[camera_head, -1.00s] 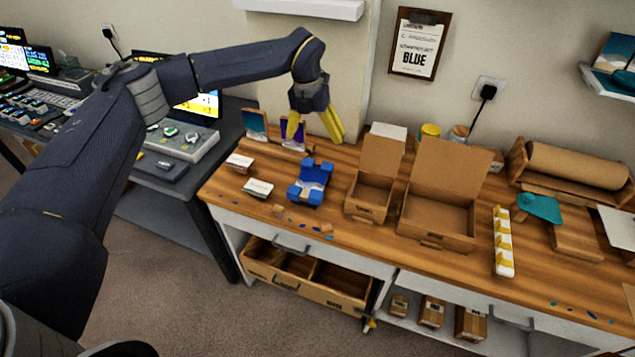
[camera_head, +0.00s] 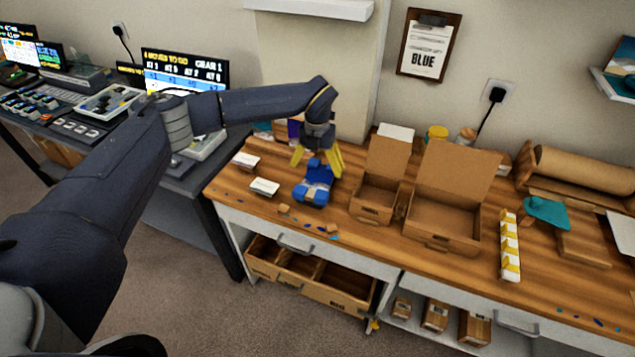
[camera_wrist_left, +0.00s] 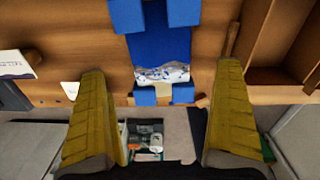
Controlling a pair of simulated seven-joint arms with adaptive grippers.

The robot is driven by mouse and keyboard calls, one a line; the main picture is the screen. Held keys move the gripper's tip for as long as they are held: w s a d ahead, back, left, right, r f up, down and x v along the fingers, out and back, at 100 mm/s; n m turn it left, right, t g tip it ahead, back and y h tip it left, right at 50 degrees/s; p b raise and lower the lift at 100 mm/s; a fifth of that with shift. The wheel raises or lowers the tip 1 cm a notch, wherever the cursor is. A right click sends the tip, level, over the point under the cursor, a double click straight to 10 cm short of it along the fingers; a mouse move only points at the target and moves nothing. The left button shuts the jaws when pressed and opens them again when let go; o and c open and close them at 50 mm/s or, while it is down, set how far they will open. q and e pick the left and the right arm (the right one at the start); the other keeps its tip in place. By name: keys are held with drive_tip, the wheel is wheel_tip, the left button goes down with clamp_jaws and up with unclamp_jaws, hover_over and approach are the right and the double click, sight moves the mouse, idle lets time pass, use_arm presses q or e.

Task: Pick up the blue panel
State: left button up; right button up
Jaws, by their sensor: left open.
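The blue panel (camera_head: 318,174) rests in a holder with blue corner blocks (camera_head: 314,198) on the wooden bench. In the left wrist view the panel (camera_wrist_left: 160,47) has a white and blue patterned band at its lower end, with corner blocks (camera_wrist_left: 146,96) around it. My left gripper (camera_head: 318,163) has yellow fingers and is open over the back part of the panel, one finger towards each side. The gripper hides part of the panel in the head view. My right gripper is not in view.
Two open cardboard boxes, a small one (camera_head: 372,205) and a larger one (camera_head: 440,222), stand right of the holder. White cards (camera_head: 264,187) lie to its left. Upright panels (camera_head: 294,130) stand behind, partly hidden by my arm.

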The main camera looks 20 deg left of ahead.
sight(317, 180)
use_arm(q)
drive_tip(key=shift+d+f, duration=0.1)
drive_tip(key=shift+f, duration=2.9)
drive_tip(key=c, duration=1.1)
